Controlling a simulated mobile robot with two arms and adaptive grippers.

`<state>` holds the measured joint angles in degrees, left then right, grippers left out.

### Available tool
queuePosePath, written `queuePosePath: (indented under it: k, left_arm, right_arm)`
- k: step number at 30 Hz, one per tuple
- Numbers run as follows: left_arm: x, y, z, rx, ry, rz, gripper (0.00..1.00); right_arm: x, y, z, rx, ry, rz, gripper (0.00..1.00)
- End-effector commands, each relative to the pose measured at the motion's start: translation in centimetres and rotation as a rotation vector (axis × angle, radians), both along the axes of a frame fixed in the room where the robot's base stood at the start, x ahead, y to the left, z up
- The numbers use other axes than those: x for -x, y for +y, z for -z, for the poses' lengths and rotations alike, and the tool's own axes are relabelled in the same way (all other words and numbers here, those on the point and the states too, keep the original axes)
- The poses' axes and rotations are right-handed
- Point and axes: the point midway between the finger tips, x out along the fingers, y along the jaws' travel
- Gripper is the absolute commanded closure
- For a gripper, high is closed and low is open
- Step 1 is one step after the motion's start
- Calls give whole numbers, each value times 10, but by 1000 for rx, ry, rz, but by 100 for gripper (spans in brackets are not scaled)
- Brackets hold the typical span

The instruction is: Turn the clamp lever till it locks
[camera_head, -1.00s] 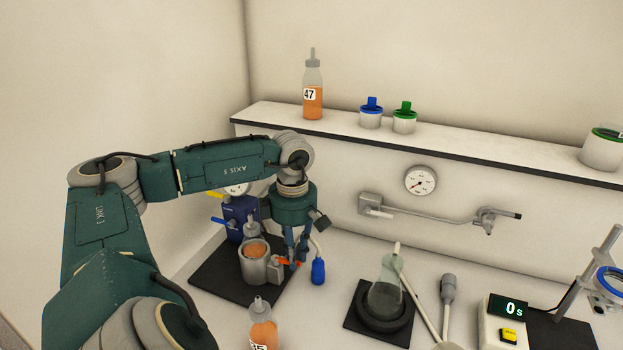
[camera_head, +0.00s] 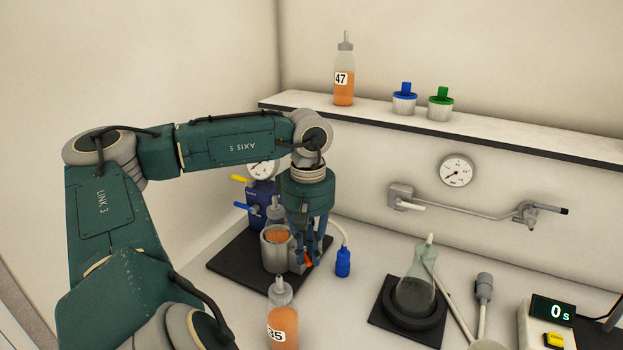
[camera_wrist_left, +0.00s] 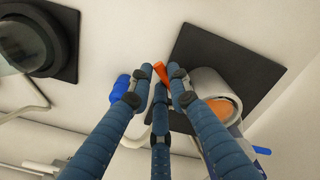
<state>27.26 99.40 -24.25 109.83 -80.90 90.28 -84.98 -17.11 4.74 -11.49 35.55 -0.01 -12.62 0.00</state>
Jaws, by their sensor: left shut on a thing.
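The orange clamp lever (camera_head: 308,263) is at the right side of the clamp, beside a grey metal cup (camera_head: 276,255). It also shows in the left wrist view (camera_wrist_left: 160,72) between my fingertips. My left gripper (camera_head: 307,257) points down and is shut on the lever; its fingers hide part of it. A small grey clamp block (camera_head: 295,262) stands between cup and lever. A bottle with orange juice (camera_head: 276,231) stands in the cup. Whether the lever is locked cannot be told. My right gripper is not in view.
A dark base plate (camera_head: 228,262) lies under the clamp. A juice bottle marked 35 (camera_head: 283,320) stands in front. A blue-ended hose (camera_head: 343,263) lies close to the right of my gripper. A flask (camera_head: 416,285) sits farther right; a shelf (camera_head: 390,117) runs behind.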

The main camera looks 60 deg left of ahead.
Motion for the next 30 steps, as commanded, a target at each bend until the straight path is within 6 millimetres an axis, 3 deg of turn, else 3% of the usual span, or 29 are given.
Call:
queuePosePath:
  k: [9,23,24,27,30]
  left_arm:
    - [1,3,-3,-7,-7,98,100]
    - [1,4,-4,-9,-8,113,100]
    - [1,4,-4,-10,-8,112,81]
    - [1,3,-3,-8,-7,112,63]
    - [2,3,-2,-6,-4,113,63]
  right_arm:
    - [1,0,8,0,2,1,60]
    - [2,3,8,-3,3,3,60]
    - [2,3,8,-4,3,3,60]
    - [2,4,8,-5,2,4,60]
    - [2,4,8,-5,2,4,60]
